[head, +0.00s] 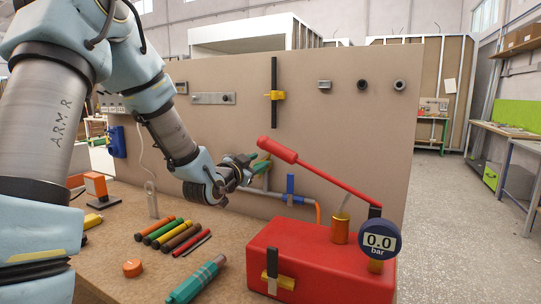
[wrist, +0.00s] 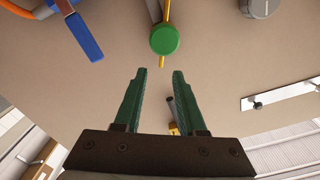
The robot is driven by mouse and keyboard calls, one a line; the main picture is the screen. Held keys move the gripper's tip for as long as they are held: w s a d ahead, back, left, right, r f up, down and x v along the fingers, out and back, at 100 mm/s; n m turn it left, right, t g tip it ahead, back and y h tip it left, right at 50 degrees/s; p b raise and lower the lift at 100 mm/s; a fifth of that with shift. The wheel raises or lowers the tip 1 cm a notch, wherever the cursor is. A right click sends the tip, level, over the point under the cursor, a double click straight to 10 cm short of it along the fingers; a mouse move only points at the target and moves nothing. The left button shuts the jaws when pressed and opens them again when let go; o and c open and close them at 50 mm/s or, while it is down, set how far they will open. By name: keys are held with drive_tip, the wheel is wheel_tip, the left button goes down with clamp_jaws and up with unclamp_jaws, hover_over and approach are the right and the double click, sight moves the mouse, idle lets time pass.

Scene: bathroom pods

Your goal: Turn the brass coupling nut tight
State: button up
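A brass-coloured cylinder (head: 340,229) stands upright on the red pump box (head: 320,262), with a thin rod rising from it. It is the likeliest coupling nut, but I cannot tell for sure. My gripper (head: 262,162) is well above and left of it, by the board. In the wrist view my green fingers (wrist: 159,72) are apart with nothing held between them. A green round knob (wrist: 164,40) with a yellow rod lies ahead of the fingertips. The blue valve handle (head: 290,186) is on the grey pipe; it also shows in the wrist view (wrist: 85,37).
The pump's red lever (head: 330,176) slants across beside my gripper. A gauge (head: 380,240) reads 0.0 bar. Several coloured cylinders (head: 172,233) and a teal tool (head: 196,280) lie on the bench. A black rail (head: 274,75) with a yellow clamp is on the board.

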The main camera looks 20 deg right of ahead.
sight(268, 156)
drive_tip(key=p+x, duration=0.1)
drive_tip(key=x, duration=0.4)
drive_tip(key=shift+w+d, duration=0.25)
drive_tip(key=shift+w, duration=0.05)
drive_tip(key=shift+c, duration=0.2)
clamp_jaws()
